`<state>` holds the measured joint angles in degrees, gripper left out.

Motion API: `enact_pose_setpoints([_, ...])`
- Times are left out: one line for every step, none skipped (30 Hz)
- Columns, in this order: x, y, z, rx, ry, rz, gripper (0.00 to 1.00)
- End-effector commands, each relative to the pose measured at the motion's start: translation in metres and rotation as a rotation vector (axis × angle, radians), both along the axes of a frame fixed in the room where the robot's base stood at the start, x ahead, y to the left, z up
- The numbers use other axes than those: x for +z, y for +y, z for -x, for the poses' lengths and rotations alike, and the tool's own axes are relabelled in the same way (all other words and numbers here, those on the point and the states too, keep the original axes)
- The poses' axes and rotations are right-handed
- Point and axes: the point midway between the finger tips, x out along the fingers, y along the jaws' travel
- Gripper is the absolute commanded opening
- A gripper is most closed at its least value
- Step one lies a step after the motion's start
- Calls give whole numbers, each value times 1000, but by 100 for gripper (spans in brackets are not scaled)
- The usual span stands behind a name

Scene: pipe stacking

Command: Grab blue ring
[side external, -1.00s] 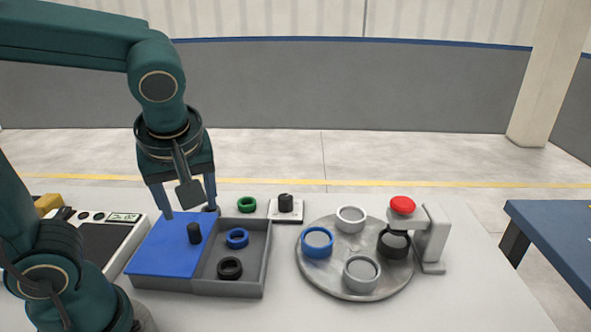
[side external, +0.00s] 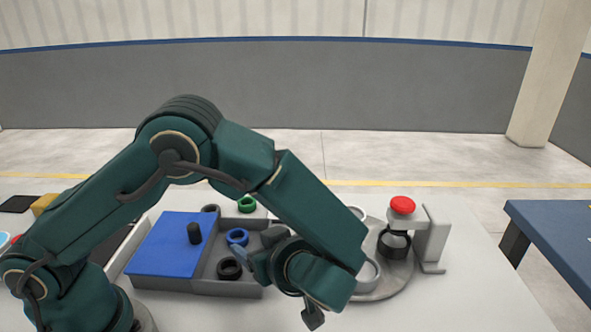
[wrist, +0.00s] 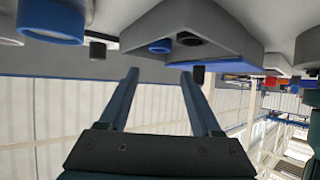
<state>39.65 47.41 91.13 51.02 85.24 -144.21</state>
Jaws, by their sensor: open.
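A small blue ring (side external: 237,237) lies in the grey tray (side external: 205,285), behind a black ring (side external: 229,268). The blue ring also shows in the wrist view (wrist: 160,46), upside down. A larger blue ring-shaped piece (wrist: 50,22) shows at the wrist view's upper left; in the side view my arm hides its spot on the turntable. My gripper (wrist: 159,72) is open, with nothing between its fingers. It is tipped sideways and stands apart from the tray's blue ring. In the side view my wrist partly hides the fingers.
A blue board (side external: 165,245) with a black peg (side external: 194,233) adjoins the tray. A green ring (side external: 246,204) lies behind it. The round turntable (side external: 385,285) and a stand with a red button (side external: 402,205) are on the right. The front right table is clear.

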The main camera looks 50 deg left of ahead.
Motion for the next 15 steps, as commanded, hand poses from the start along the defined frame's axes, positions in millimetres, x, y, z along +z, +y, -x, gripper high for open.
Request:
enact_pose_setpoints([-4,8,-1,5,3,-2,65])
enact_pose_setpoints([-6,13,-1,6,5,-2,65])
enact_pose_setpoints([-10,20,-3,7,4,-2,65])
enact_pose_setpoints([-13,25,-4,7,4,-2,65])
enact_pose_setpoints([-15,29,-4,7,5,-1,65])
enact_pose_setpoints([-18,34,-5,6,5,-1,65])
enact_pose_setpoints([-20,38,-6,7,5,-1,65])
enact_pose_setpoints([-22,41,-7,7,4,-1,65])
enact_pose_setpoints([-24,44,-8,5,3,0,65])
enact_pose_setpoints([-25,46,-8,5,3,0,65])
enact_pose_setpoints([-26,48,-9,5,3,0,65])
enact_pose_setpoints([-27,50,-9,4,3,1,65])
enact_pose_setpoints([-28,51,-9,4,3,1,65])
enact_pose_setpoints([-29,52,-10,4,2,2,65])
enact_pose_setpoints([-31,55,-10,4,3,1,65])
